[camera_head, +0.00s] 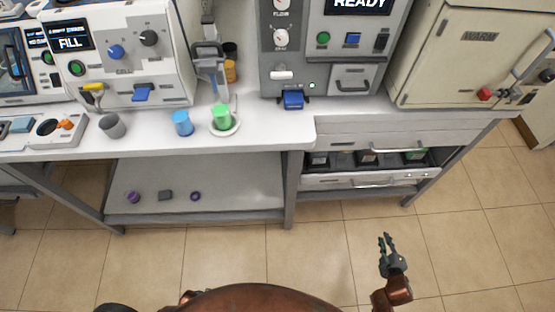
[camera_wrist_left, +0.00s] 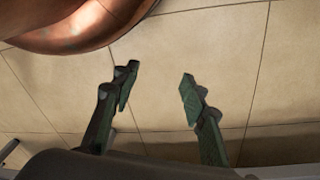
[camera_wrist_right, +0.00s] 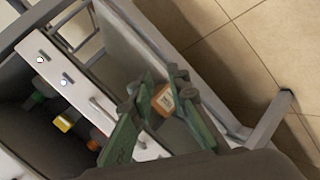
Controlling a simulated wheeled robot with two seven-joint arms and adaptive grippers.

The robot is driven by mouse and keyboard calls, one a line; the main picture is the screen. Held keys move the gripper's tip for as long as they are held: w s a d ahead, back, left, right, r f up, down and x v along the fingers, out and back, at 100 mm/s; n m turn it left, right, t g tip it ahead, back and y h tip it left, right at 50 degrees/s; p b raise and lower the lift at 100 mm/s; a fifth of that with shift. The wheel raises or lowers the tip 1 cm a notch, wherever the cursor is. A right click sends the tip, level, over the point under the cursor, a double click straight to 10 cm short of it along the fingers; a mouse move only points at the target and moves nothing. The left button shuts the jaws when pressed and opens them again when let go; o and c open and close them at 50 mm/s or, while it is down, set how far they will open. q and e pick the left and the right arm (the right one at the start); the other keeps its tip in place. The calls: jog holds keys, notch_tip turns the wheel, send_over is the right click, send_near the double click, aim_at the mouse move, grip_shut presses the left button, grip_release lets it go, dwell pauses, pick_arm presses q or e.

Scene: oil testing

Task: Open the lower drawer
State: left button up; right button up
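The lower drawer (camera_head: 342,183) is under the right part of the bench, with a bar handle (camera_head: 373,184) on its pale front. Dark containers with pale labels (camera_head: 367,157) show in the gap above that front; I cannot tell how far the drawer is out. My left gripper (camera_wrist_left: 157,82) is open and empty over the floor.
The upper drawer (camera_head: 340,136) with its handle sits above the lower one. A bench leg (camera_head: 289,190) stands left of the drawers. A small orange-labelled object (camera_wrist_right: 163,100) shows between the right fingers in the wrist view. The tiled floor (camera_head: 300,255) ahead is clear.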

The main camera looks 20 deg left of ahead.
jog(key=w+a+r+n+t+y+b, duration=0.2)
jog(key=w+a+r+n+b, duration=0.2)
jog(key=w, duration=0.4)
pick_arm(q)
notch_tip(320, 180, up, 7)
jog(key=w+d+b, duration=0.2)
jog(key=w+b, duration=0.1)
pick_arm(e)
jog(key=n+t+y, duration=0.1)
jog(key=n+y, duration=0.1)
jog(key=n, duration=0.1)
send_near(372, 186)
jog(key=f+x, duration=0.1)
jog(key=x, duration=0.3)
jog(key=b+x, duration=0.2)
jog(key=x, duration=0.3)
jog(key=shift+w+a+b, duration=0.1)
jog(key=shift+w+b, duration=0.2)
jog(key=shift+b, duration=0.05)
pick_arm(q)
jog(key=w+d+f+t+h, duration=0.1)
jog(key=w+d+f+t, duration=0.2)
jog(key=w+f, duration=0.1)
jog(key=shift+w+d+f+h, duration=0.15)
jog(key=shift+w+f+h, duration=0.25)
jog(key=shift+f, duration=0.25)
pick_arm(e)
jog(key=shift+w+a, duration=0.1)
jog(key=shift+w, duration=0.2)
jog(key=shift+r, duration=0.1)
